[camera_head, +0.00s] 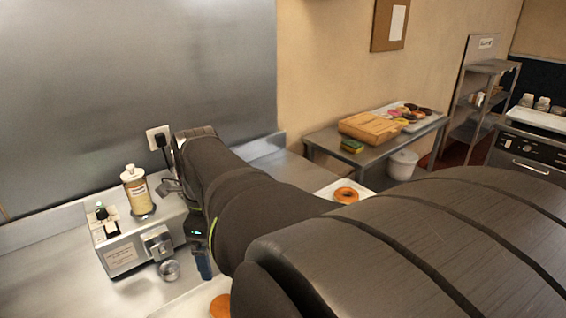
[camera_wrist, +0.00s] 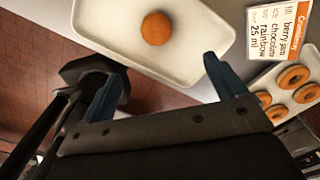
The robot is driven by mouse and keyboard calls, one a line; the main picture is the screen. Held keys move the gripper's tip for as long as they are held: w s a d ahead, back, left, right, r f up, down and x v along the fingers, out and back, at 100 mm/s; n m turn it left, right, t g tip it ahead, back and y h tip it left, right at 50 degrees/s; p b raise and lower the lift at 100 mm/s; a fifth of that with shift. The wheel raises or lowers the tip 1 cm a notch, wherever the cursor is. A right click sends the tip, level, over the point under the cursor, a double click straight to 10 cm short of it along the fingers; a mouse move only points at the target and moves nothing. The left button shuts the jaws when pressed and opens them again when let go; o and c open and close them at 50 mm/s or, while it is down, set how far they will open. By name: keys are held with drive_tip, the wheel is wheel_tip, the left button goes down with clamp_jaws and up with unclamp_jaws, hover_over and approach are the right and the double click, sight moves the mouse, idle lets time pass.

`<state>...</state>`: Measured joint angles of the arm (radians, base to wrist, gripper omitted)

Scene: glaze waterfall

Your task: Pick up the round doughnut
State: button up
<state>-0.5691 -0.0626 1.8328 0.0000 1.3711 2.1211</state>
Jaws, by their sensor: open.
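The round doughnut (camera_wrist: 155,28), golden brown and without a hole, lies on a white tray (camera_wrist: 185,73) at the top middle of the wrist view. In the head view, a partly hidden orange-brown doughnut (camera_head: 220,306) shows at the bottom edge, and it appears to be the same one. My gripper (camera_wrist: 164,70) is open with nothing between its blue fingers. The fingers point toward the tray, and the doughnut lies beyond the fingertips, apart from them. In the head view one blue finger shows below my arm, which hides much of the counter.
Several ring doughnuts (camera_wrist: 293,76) lie on another white tray at the right of the wrist view, beside an order card (camera_wrist: 281,30). A metal machine (camera_head: 135,245) with a bottle (camera_head: 136,190) stands left of my arm. A side table holds a wooden box (camera_head: 372,128).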

drive_tip(key=shift+m, duration=0.6)
wheel_tip(320, 180, down, 13)
drive_tip(key=shift+s+r, duration=0.1)
drive_tip(key=shift+s+d+f, duration=0.1)
drive_tip(key=shift+s+f, duration=0.1)
drive_tip(key=shift+f, duration=1.15)
drive_tip(key=shift+s+f, duration=0.15)
drive_tip(key=shift+f, duration=1.15)
drive_tip(key=shift+c, duration=0.4)
drive_tip(key=c, duration=1)
